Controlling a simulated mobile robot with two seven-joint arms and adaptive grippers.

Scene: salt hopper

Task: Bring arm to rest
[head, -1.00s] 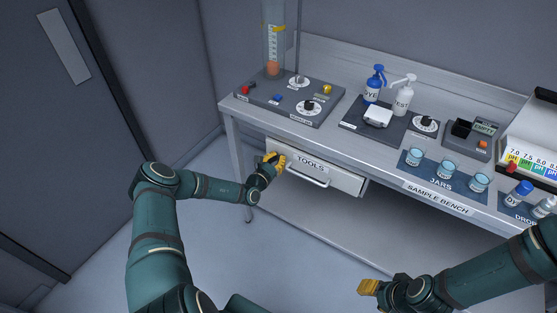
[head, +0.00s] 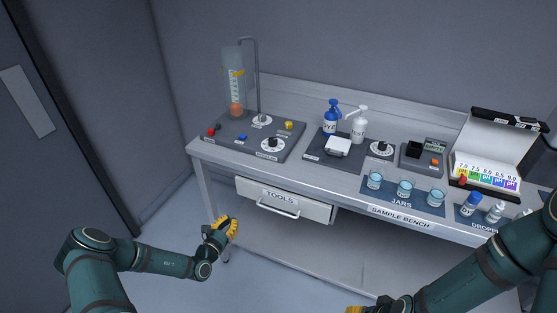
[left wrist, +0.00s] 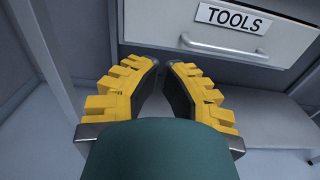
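My left gripper (head: 232,226) has yellow fingers and hangs in front of the bench, below and left of the drawer marked TOOLS (head: 317,209). In the left wrist view, its two yellow fingers (left wrist: 164,68) stand a small gap apart with nothing between them. They point at the floor below the drawer (left wrist: 187,18) and look clear of its handle. The drawer front and handle show in both views. My right gripper (head: 356,309) shows only as a bit of yellow at the bottom edge, and its fingers are mostly cut off.
The sample bench (head: 345,196) carries a control panel with a clear column (head: 235,88), two pump bottles (head: 331,117), several jars (head: 404,188) and a pH colour box (head: 489,168). A lower shelf (head: 300,252) lies beneath. Free floor is left of the bench, before a dark door (head: 60,160).

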